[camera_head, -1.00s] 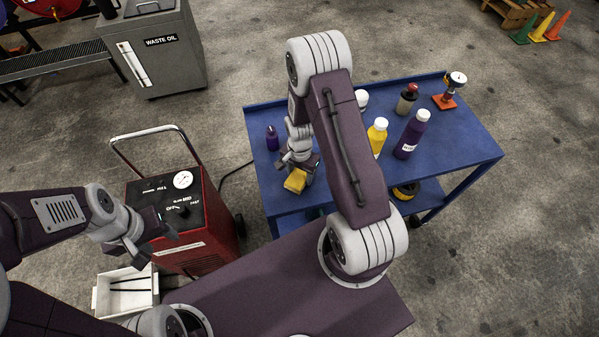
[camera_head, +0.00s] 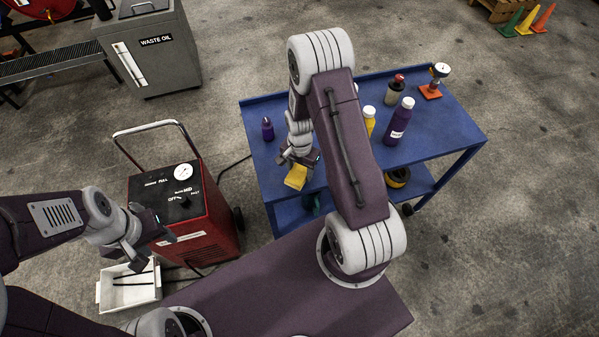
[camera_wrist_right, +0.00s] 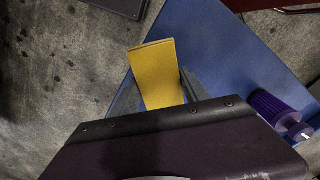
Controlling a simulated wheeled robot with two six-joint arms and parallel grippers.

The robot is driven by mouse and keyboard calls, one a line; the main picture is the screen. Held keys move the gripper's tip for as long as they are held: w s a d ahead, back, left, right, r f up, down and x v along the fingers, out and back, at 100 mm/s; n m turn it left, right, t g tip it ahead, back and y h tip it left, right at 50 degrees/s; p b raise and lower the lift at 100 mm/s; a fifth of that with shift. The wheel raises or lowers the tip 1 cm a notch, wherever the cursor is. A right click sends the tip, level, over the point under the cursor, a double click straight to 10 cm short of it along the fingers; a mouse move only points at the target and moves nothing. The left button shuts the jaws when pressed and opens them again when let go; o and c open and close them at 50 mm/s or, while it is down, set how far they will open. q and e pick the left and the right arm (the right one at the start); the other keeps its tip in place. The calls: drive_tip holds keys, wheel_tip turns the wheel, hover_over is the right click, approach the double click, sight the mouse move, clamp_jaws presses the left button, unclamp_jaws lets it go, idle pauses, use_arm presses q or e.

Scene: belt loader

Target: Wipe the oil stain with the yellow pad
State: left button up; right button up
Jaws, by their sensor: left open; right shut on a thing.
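The yellow pad (camera_head: 296,177) is held in my right gripper (camera_head: 303,161) near the left front edge of the blue cart top (camera_head: 436,137). The pad (camera_wrist_right: 158,72) also shows in the right wrist view, between the fingers, over or close to the cart's edge; I cannot tell whether it touches the top. My left gripper (camera_head: 150,238) is open and empty, in front of the red machine at the left. No oil stain can be made out on the visible part of the cart top; my right arm hides part of it.
A larger purple bottle (camera_head: 398,122), a yellow bottle (camera_head: 369,121), a red-capped bottle (camera_head: 394,90) and a gauge on an orange base (camera_head: 431,91) stand further right. The red machine (camera_head: 205,225) and a white bin (camera_head: 129,285) are at left.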

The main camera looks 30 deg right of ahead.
sight(300, 170)
wheel_tip(300, 170, up, 2)
drive_tip(key=shift+w+r+p, duration=0.1)
drive_tip(key=shift+w+p, duration=0.05)
drive_tip(key=shift+p, duration=0.45)
drive_tip(key=shift+r+p, duration=1.15)
drive_tip(key=shift+r, duration=0.2)
drive_tip(key=shift+f, duration=0.1)
